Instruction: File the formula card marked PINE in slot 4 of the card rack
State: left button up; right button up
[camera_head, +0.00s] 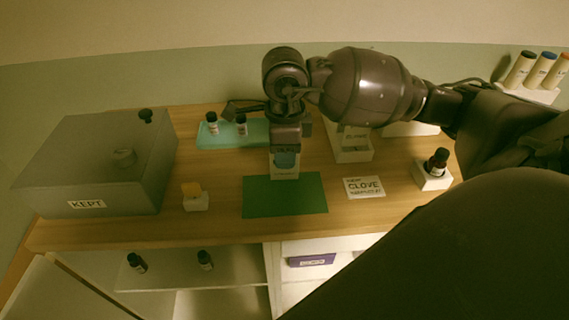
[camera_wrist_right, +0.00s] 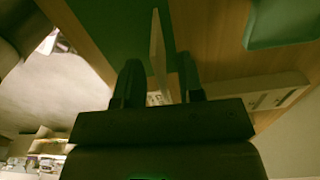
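My right gripper (camera_head: 286,150) points down at the far edge of the green mat. In the right wrist view its two fingers (camera_wrist_right: 160,82) stand apart, with a thin pale card (camera_wrist_right: 157,45) edge-on between them and gaps visible on both sides. In the head view a white piece with a bluish patch (camera_head: 285,171) shows just below the gripper; its wording is unreadable, so I cannot confirm PINE. A white labelled holder (camera_head: 352,153) stands right of the gripper, partly behind my arm; I cannot tell if it is the card rack. No numbered slot is readable. My left gripper is out of view.
A green mat (camera_head: 285,203) lies in front, with a CLOVE card (camera_head: 364,187) to its right. A teal tray (camera_head: 213,142) holds dark bottles. A grey KEPT box (camera_head: 95,170) fills the left. A bottle stands in a white block (camera_head: 432,180) at right.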

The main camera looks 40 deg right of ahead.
grip_shut()
jog(key=shift+r, duration=0.15)
